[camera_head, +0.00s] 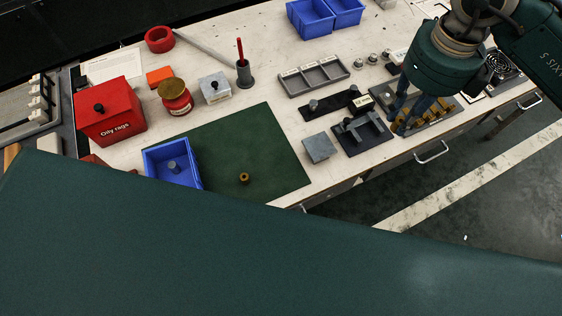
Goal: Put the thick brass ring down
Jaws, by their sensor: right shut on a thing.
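My right gripper (401,122) reaches down from the upper right, over a tray of brass pieces (442,111) on the right part of the bench. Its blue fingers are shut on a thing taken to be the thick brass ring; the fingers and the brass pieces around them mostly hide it. I cannot tell whether it touches the tray. Another small brass ring (244,178) lies flat on the green mat (270,140), apart from the gripper. My left gripper is not in view.
A dark fixture (362,134) and a grey block (319,148) stand left of the gripper. A grey divided tray (314,76) is behind. A blue bin (171,162) with a grey part sits at the mat's left. Most of the mat is clear. My own teal body part covers the foreground.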

